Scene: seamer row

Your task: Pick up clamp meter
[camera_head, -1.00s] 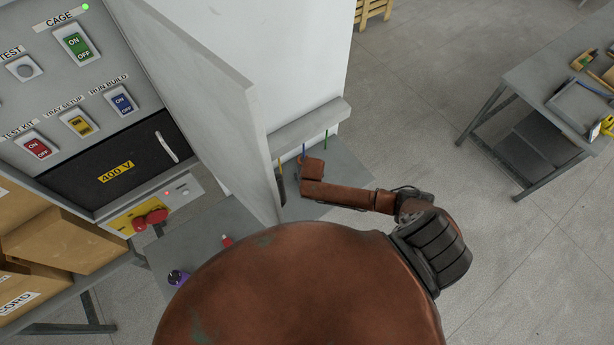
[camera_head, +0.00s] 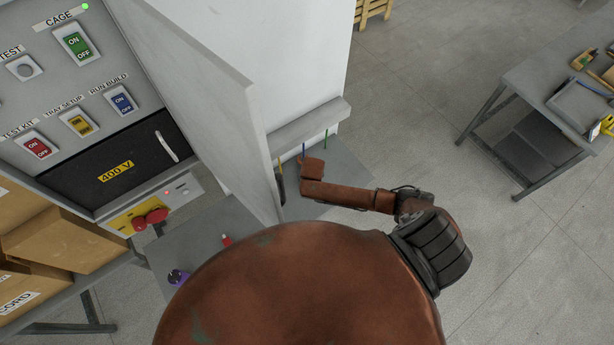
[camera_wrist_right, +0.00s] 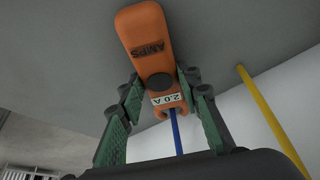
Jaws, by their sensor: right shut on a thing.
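The clamp meter (camera_wrist_right: 145,40) is orange with a dark round knob, the word AMPS and a small "2.0 A" readout, upside down in the right wrist view. My right gripper (camera_wrist_right: 164,90) has its green-padded fingers on both sides of the meter and is shut on it. The meter's forked end points down in the picture, and a blue cable (camera_wrist_right: 177,135) shows at the fork. I cannot tell how deep the cable sits in it. In the head view my right arm reaches behind the grey panel; the gripper and meter are not clearly visible there. My left gripper is out of view.
A yellow cable (camera_wrist_right: 265,110) runs beside the blue one. In the head view a grey upright panel (camera_head: 205,100) stands left of my forearm, and a grey ledge (camera_head: 310,125) is above it. A green cable (camera_head: 326,138) hangs from the ledge. Open floor lies to the right.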

